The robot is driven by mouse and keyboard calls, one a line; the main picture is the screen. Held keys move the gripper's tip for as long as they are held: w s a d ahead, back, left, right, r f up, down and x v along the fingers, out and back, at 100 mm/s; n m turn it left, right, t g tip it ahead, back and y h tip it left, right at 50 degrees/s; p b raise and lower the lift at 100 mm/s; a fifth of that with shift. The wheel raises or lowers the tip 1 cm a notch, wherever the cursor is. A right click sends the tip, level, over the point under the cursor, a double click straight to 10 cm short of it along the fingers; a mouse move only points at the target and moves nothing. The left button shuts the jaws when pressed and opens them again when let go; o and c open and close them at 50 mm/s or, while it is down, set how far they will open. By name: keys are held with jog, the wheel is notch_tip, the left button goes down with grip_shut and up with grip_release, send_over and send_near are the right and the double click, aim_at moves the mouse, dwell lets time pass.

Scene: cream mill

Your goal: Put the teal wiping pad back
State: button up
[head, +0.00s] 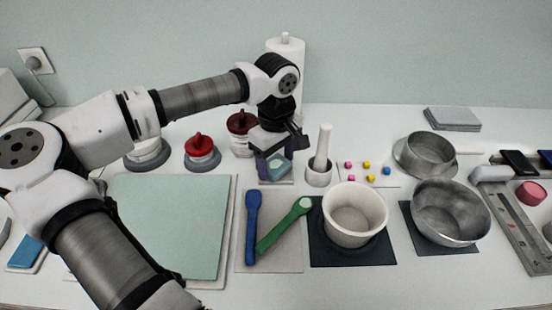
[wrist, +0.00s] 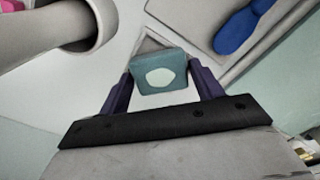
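The teal wiping pad (head: 280,166) is a small block with a pale patch on its face. In the wrist view the pad (wrist: 144,82) sits between the two purple fingers of my gripper (wrist: 160,70), which appear to touch it on both sides. In the head view my gripper (head: 274,164) points down at the back middle of the table, left of the mortar. A small grey plate (wrist: 149,46) shows partly behind the pad. I cannot tell whether the pad touches that plate.
Blue (head: 252,225) and green (head: 283,228) spatulas lie in front. A cream bowl (head: 353,215) is front right.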

aim_at(276, 165)
jog(key=shift+o, duration=1.3)
jog(key=shift+r, duration=0.15)
jog(key=shift+r+p, duration=0.35)
jog(key=shift+p, duration=0.15)
notch_tip(276, 165, up, 12)
jog(key=b, duration=0.2)
jog(key=shift+f, duration=0.2)
jog(key=shift+s+f, duration=0.1)
